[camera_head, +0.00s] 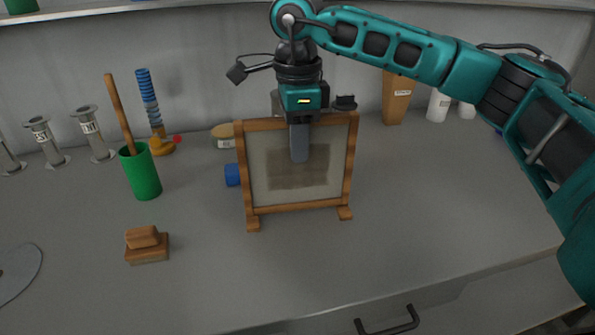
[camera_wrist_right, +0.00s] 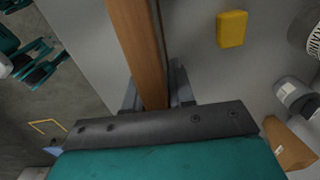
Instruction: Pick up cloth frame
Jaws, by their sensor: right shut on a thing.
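The cloth frame (camera_head: 352,170) has a brown wooden border, a pale cloth with a darker rectangular patch, and two small feet. It stands upright in the middle of the worktop in the head view. My right gripper (camera_head: 299,145) comes down from above at its top edge, with one finger in front of the cloth. In the right wrist view the wooden top bar (camera_wrist_right: 140,50) runs between the two fingers of the right gripper (camera_wrist_right: 157,95), which is shut on it. I cannot tell whether the feet touch the worktop. My left gripper is not in view.
A green cup (camera_head: 140,172) with a wooden stick and a wooden block (camera_head: 147,245) stand at left. A blue object (camera_head: 232,175) is partly hidden behind the frame. Metal cylinders (camera_head: 95,135) stand at the back left.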

